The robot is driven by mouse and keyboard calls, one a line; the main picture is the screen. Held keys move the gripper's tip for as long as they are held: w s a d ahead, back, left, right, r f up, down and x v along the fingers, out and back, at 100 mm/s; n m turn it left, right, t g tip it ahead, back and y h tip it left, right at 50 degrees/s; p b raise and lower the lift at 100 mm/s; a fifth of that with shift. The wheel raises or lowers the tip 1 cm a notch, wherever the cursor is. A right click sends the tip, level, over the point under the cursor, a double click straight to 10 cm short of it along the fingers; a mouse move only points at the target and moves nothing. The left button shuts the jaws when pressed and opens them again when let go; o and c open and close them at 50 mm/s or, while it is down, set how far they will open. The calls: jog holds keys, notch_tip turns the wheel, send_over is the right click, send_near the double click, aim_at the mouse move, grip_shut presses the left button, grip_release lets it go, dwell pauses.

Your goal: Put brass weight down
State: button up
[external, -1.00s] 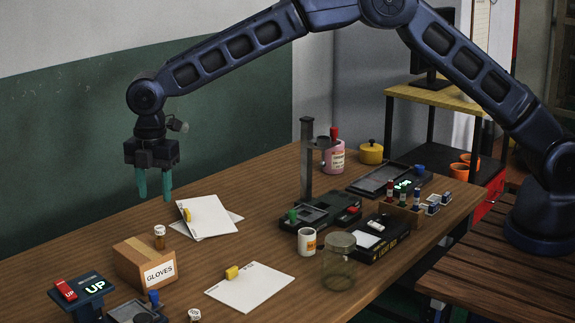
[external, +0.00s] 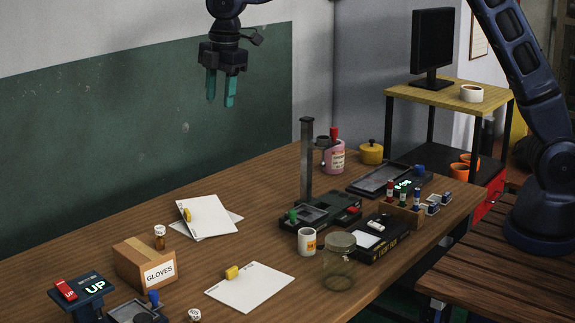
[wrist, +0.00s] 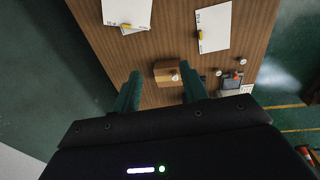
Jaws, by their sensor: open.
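Two small brass-yellow blocks lie on white paper. One block (external: 232,272) is on the left edge of the front sheet (external: 257,288). The other block (external: 187,215) is on the back paper stack (external: 213,217). In the wrist view, both blocks also show, the front one (wrist: 200,35) at upper right and the back one (wrist: 124,27) at upper left. My gripper (external: 221,101) is high above the table, near the green wall band. Its teal fingers are spread with nothing between them. In the wrist view, the fingers (wrist: 161,76) frame a cardboard box far below.
A tall post (external: 307,160), mug (external: 307,242) and glass jar (external: 339,265) stand to the right. The air around my gripper is clear.

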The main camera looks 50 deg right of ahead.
jog(key=s+d+r+m+t, duration=0.1)
jog(key=s+d+r+m, duration=0.25)
jog(key=s+d, duration=0.4)
jog(key=s+d+r+m, duration=0.2)
jog(key=s+d+r, duration=0.25)
jog(key=d, duration=0.65)
jog(key=s+d+r+m+t, duration=0.1)
jog(key=s+d+r+m, duration=0.3)
jog(key=d, duration=0.5)
jog(key=s+d+f+m, duration=0.2)
jog(key=s+d, duration=0.2)
jog(key=s, duration=0.4)
jog(key=s+d+f+m+t, duration=0.1)
jog(key=s+d+f+m, duration=0.1)
jog(key=s+d, duration=0.3)
jog(key=s+d+f+m, duration=0.2)
jog(key=s+d+m, duration=0.2)
jog(key=s, duration=0.8)
jog(key=shift+s+d, duration=0.25)
jog(key=shift+d, duration=0.5)
